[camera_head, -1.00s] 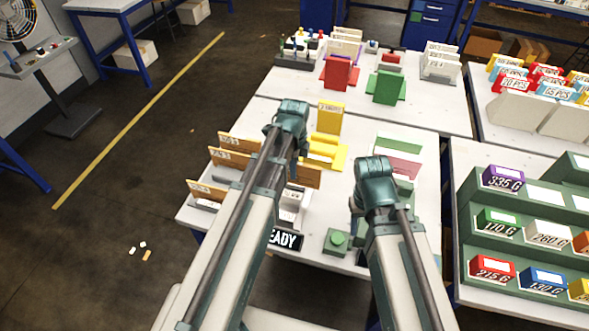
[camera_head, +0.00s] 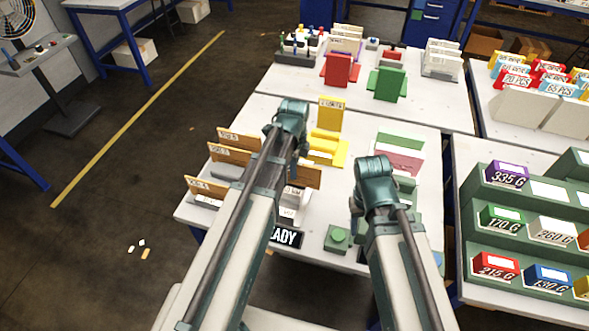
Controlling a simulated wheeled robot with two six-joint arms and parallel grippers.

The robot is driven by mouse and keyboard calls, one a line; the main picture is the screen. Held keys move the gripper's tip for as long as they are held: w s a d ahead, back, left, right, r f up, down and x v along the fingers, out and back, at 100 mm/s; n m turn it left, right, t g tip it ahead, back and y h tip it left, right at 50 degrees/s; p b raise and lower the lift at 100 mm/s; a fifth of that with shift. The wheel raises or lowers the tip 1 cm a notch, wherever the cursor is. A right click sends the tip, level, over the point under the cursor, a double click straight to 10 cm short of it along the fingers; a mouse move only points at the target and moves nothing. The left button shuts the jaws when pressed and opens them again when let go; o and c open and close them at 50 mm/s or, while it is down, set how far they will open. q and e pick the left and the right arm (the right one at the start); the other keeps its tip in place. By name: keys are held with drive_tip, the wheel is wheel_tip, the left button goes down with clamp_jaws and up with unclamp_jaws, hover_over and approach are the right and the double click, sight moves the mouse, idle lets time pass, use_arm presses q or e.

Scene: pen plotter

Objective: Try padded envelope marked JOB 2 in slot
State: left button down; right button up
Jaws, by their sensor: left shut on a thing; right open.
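My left gripper (camera_head: 297,150) points down over the near table, its jaws mostly hidden behind its wrist. It is shut, seemingly on a brown envelope whose right end (camera_head: 308,175) shows beside the arm. Brown labelled envelopes stand upright left of the arm: a back one (camera_head: 236,137), a middle one (camera_head: 228,154) and a front one (camera_head: 205,187). I cannot read which is JOB 2. My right gripper (camera_head: 357,205) is open at the table's right, its fingertips largely hidden.
A yellow card (camera_head: 331,113) stands in a yellow holder (camera_head: 326,147) beyond the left gripper. A green and pink holder (camera_head: 401,157) stands behind the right gripper. A READY sign (camera_head: 286,237) and green button (camera_head: 338,236) are near the front edge. Red (camera_head: 338,69) and green (camera_head: 389,83) holders stand further back.

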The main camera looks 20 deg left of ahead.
use_arm(q)
drive_tip(key=shift+f+b, duration=0.8)
drive_tip(key=shift+r, duration=0.15)
idle(1.0)
drive_tip(key=shift+r+p, duration=2.2)
drive_tip(key=shift+p, duration=0.2)
